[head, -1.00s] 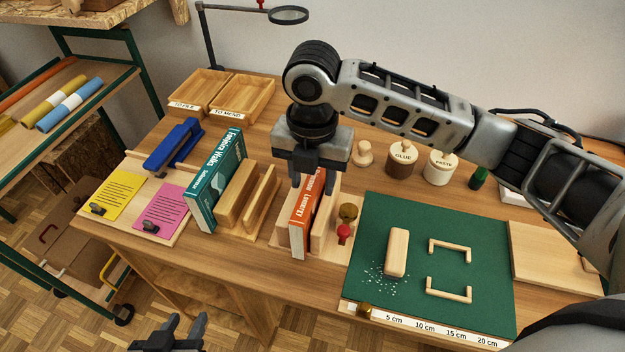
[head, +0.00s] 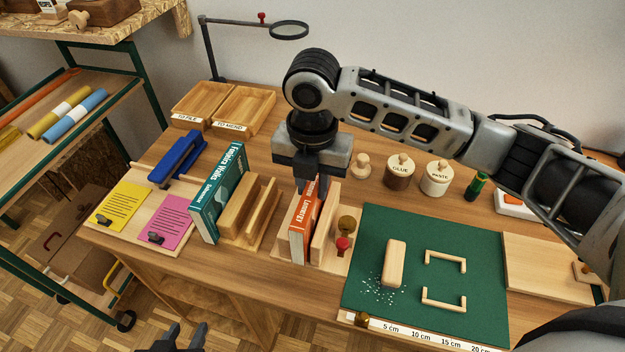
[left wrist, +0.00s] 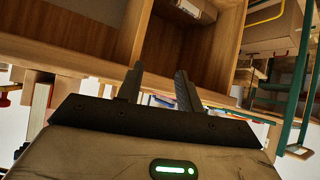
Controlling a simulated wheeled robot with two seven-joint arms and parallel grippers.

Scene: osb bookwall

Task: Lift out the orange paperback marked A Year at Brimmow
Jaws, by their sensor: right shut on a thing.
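An orange book (head: 299,236) stands upright in a wooden holder (head: 325,235). Its white spine lettering is partly covered; the visible part looks like "Lowmery", and I cannot read "A Year at Brimmow" on it. My right gripper (head: 309,190) points down from above and is shut on the orange book's top edge. The book still sits between the holder's boards. My left gripper (head: 184,335) is low at the bottom edge in the head view, in front of the table. The left wrist view shows its fingers (left wrist: 159,72) apart with nothing between them.
A teal book (head: 219,193) stands in another wooden holder to the left. A red-topped knob (head: 343,244) and a green cutting mat (head: 372,225) lie close on the right. Glue (head: 398,175) and paste (head: 436,180) jars stand behind. Yellow and pink notes lie far left.

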